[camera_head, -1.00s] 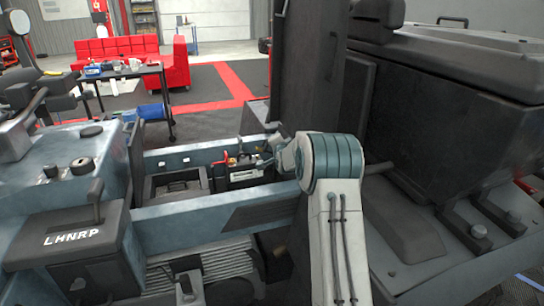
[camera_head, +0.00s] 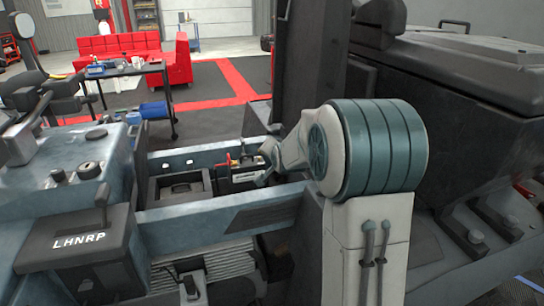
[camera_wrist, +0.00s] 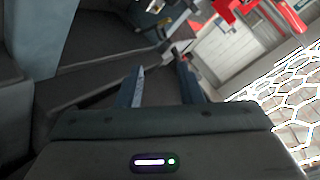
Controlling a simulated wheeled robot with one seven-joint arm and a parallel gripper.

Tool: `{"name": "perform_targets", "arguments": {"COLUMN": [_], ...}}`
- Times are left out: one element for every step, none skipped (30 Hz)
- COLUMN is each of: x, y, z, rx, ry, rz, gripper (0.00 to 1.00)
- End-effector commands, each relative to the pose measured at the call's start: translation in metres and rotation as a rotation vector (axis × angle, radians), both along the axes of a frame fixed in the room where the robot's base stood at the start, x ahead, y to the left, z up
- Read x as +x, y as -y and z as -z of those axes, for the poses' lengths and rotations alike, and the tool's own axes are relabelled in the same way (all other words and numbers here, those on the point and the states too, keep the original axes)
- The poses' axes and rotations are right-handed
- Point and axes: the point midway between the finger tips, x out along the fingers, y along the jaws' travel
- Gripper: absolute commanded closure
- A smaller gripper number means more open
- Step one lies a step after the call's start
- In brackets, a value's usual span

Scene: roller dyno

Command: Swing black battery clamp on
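The battery (camera_head: 248,174) sits in the open bay, with a red clamp (camera_head: 226,162) at its left end. In the wrist view the pale battery (camera_wrist: 218,52) is beyond my fingertips on the upper right, with red clamp parts (camera_wrist: 288,18) above it. My gripper (camera_wrist: 160,67) has its two fingers apart, with no object clearly held between them. Dark pieces (camera_wrist: 178,46) just past the right fingertip may be the black clamp, but I cannot tell for sure. In the head view my gripper is small and partly hidden by my arm beside the battery's right end.
The bay's front rail (camera_head: 215,211) runs between the camera and the battery. A tall dark panel (camera_head: 308,65) and a big dark seat-like block (camera_head: 460,100) stand to the right. A cart (camera_head: 130,72) stands behind.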

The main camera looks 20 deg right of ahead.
Motion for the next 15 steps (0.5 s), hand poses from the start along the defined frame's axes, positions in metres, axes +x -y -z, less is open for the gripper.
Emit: {"name": "perform_targets", "arguments": {"x": [-0.009,-0.014,-0.021,-0.026,-0.031,-0.038,-0.043,-0.049,-0.056,-0.061,-0.065,-0.071,-0.076,-0.080,-0.085], "y": [-0.005,-0.008,-0.011,-0.014,-0.016,-0.019,-0.021,-0.023,-0.026,-0.028,-0.030,-0.032,-0.034,-0.035,-0.037], "z": [-0.009,-0.011,-0.013,-0.015,-0.017,-0.019,-0.021,-0.023,-0.024,-0.026,-0.027,-0.029,-0.029,-0.030,-0.031], "rx": [-0.017,-0.028,-0.041,-0.051,-0.060,-0.073,-0.082,-0.091,-0.104,-0.112,-0.120,-0.130,-0.136,-0.144,-0.151], "ry": [-0.023,-0.038,-0.059,-0.074,-0.088,-0.108,-0.123,-0.137,-0.158,-0.170,-0.184,-0.199,-0.211,-0.221,-0.235], "rz": [-0.014,-0.022,-0.033,-0.042,-0.050,-0.062,-0.070,-0.078,-0.090,-0.099,-0.107,-0.117,-0.124,-0.130,-0.139], "gripper": [0.67,0.67,0.67,0.67,0.67,0.67,0.67,0.67,0.67,0.67,0.67,0.67,0.67,0.67,0.67]}}
